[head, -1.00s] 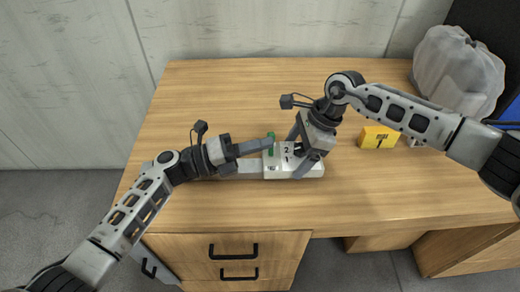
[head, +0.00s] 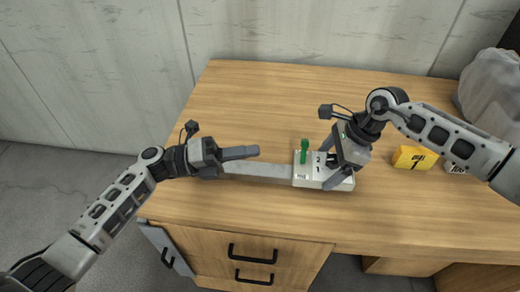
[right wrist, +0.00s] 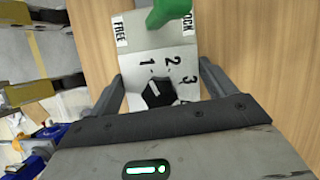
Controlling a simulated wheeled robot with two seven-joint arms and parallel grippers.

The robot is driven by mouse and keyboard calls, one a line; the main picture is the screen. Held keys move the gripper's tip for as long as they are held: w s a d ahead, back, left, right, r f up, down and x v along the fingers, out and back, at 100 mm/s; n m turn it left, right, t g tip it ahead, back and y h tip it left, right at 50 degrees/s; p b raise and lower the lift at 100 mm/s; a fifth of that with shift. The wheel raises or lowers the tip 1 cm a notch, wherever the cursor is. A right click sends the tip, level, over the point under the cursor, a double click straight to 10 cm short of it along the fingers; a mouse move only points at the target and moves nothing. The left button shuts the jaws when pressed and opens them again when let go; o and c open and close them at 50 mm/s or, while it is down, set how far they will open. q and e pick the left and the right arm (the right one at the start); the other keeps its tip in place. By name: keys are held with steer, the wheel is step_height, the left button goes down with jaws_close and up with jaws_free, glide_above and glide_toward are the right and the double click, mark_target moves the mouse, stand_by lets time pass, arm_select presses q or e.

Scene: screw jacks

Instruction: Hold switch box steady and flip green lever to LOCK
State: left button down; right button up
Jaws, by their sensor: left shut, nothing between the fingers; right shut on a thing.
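The switch box (head: 301,180) is a small pale box on the desk, with a flat grey bar (head: 262,171) running left from it. Its green lever (head: 304,151) sits towards the far side. In the right wrist view the lever (right wrist: 166,14) leans to the LOCK label (right wrist: 188,24) and partly covers it, away from the FREE label (right wrist: 120,28). A black knob (right wrist: 158,93) sits among numbers. My right gripper (head: 329,164) is shut on the box, a finger on each side. My left gripper (head: 255,152) is shut and empty, left of the lever and apart from it.
A yellow block marked 1 (head: 413,159) stands right of the box, near my right arm. The desk's back and front right are clear. Drawers (head: 250,257) are under the front edge.

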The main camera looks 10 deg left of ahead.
stand_by(0.3)
steer(key=o, duration=1.6)
steer(key=shift+r, duration=0.1)
